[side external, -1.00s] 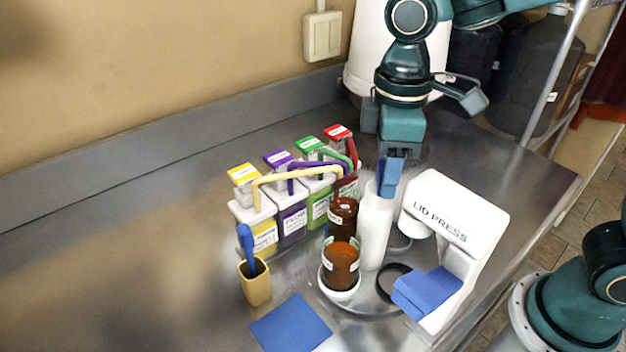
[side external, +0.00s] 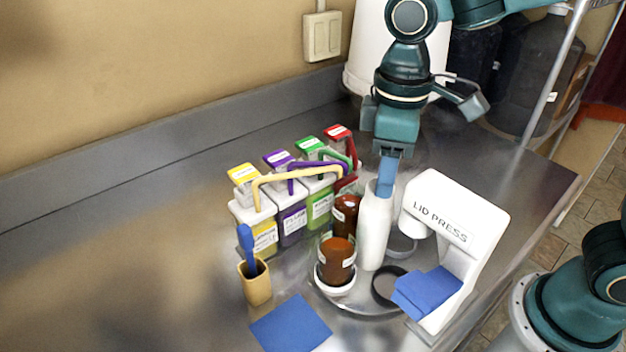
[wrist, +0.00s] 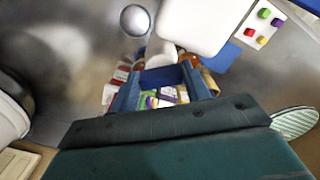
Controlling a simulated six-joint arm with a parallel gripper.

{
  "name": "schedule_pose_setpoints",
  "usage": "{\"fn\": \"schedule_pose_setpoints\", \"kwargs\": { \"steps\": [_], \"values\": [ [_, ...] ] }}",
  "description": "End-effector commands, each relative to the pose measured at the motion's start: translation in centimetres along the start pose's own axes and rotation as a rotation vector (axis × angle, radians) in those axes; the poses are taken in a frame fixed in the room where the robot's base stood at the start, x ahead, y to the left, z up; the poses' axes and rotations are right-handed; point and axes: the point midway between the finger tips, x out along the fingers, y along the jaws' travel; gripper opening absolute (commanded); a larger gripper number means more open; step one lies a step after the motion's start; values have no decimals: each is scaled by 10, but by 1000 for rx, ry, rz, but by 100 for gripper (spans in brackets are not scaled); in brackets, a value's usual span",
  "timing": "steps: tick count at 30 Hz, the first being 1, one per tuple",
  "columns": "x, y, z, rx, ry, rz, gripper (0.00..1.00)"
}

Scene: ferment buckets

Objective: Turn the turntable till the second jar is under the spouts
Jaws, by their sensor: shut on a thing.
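A round metal turntable (side external: 365,308) stands before the dispensers. Two brown jars stand on it: a front jar (side external: 336,260) in a white holder and a rear jar (side external: 346,212) close to the spouts (side external: 300,175). The spouts' ends come together above and slightly behind the rear jar. A tall white post (side external: 375,240) rises near the turntable's middle. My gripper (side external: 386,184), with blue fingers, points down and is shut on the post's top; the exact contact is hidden. The fingers also show in the wrist view (wrist: 160,76), with the post beyond them.
Yellow, purple, green and red dispensers stand behind left. A tan cup (side external: 255,285) with a blue tool and a blue mat (side external: 290,324) are in front. The left bench is clear.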

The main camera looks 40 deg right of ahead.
Motion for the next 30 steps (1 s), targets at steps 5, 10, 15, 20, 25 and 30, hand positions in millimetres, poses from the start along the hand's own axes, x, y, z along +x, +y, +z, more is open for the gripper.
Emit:
{"fn": "schedule_pose_setpoints", "kwargs": {
  "steps": [5,10,15,20,25,30],
  "values": [
    [-1,0,0,88,1,1,6],
    [-1,-1,0,173,2,1,6],
    [-1,-1,0,258,2,1,6],
    [-1,-2,-1,338,2,1,6],
    [-1,-2,-1,423,3,1,6],
    [-2,-2,-1,507,3,0,6]
  ]
}}
